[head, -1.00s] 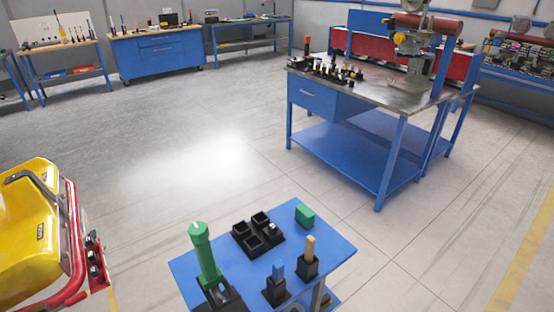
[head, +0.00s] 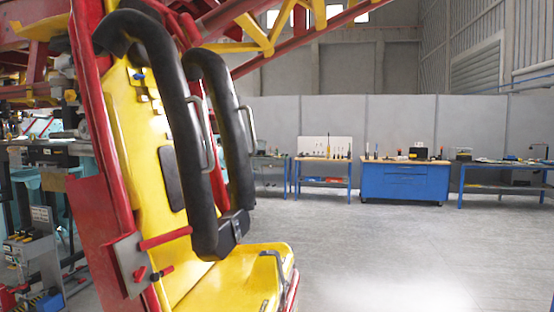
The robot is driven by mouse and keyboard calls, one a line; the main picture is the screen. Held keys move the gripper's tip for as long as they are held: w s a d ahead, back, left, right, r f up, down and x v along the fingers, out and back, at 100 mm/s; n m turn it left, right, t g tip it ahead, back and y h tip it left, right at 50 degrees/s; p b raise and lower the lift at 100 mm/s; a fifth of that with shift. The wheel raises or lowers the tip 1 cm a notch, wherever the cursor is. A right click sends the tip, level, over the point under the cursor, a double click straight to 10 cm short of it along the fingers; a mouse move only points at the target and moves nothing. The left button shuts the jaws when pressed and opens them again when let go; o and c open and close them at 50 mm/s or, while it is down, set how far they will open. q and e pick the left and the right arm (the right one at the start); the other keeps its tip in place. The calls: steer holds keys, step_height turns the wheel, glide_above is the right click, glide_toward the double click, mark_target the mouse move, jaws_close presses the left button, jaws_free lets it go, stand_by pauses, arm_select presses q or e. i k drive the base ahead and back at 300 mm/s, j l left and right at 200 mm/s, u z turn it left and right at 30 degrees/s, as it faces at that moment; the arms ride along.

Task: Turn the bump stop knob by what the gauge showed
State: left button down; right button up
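A yellow coaster seat (head: 150,130) with a black over-shoulder restraint (head: 190,130) fills the left and middle of the head view. The restraint is down in front of the seat back. A red frame (head: 95,130) runs along the seat's side, with a grey plate (head: 129,262) and small red parts near its lower end. I cannot make out the bump stop knob or the gauge for certain. Neither of my grippers is in view.
A blue workbench (head: 405,182) and a wood-topped table (head: 323,170) stand along the far wall. A grey stand (head: 38,250) and other equipment are at the left. The floor (head: 390,240) at the right is clear.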

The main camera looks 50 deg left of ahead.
mark_target(138, 275)
steer(key=u, duration=1.95)
